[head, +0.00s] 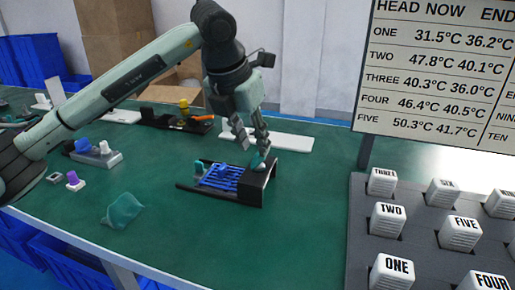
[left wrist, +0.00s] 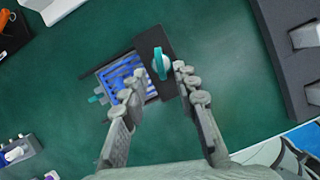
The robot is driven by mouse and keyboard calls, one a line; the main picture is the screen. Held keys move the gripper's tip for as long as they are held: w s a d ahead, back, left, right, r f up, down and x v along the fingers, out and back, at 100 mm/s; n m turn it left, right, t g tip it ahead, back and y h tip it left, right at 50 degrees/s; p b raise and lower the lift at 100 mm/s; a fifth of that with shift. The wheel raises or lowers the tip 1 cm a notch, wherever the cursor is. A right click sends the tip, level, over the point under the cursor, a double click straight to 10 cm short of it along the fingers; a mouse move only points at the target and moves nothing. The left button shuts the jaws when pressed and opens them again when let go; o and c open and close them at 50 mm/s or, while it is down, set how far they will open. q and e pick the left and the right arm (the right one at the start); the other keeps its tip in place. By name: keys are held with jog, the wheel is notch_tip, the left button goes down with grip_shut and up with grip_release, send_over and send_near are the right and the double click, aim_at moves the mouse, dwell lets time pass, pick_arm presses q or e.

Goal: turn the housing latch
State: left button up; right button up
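The black housing (head: 256,188) with blue ribbed parts (head: 220,177) sits on the green table in the middle of the head view. A teal latch (head: 257,161) stands on its black end block; it also shows in the left wrist view (left wrist: 160,63). A smaller teal piece (head: 199,168) is at the housing's other end. My left gripper (head: 252,138) points down just above the latch. In the left wrist view its fingers (left wrist: 158,78) are apart, with the latch showing between and just beyond the tips. Contact with the latch cannot be told. My right gripper is not in view.
A grey panel with numbered white blocks (head: 388,219) and a temperature board (head: 440,70) stand at the right. A translucent teal piece (head: 123,210) lies at the front left. A white plate (head: 290,141) and a dark tray (head: 170,120) lie behind. Table around the housing's front is clear.

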aim_at(257, 154)
pick_arm(q)
jog(key=shift+x, duration=1.8)
jog(key=shift+c, duration=0.2)
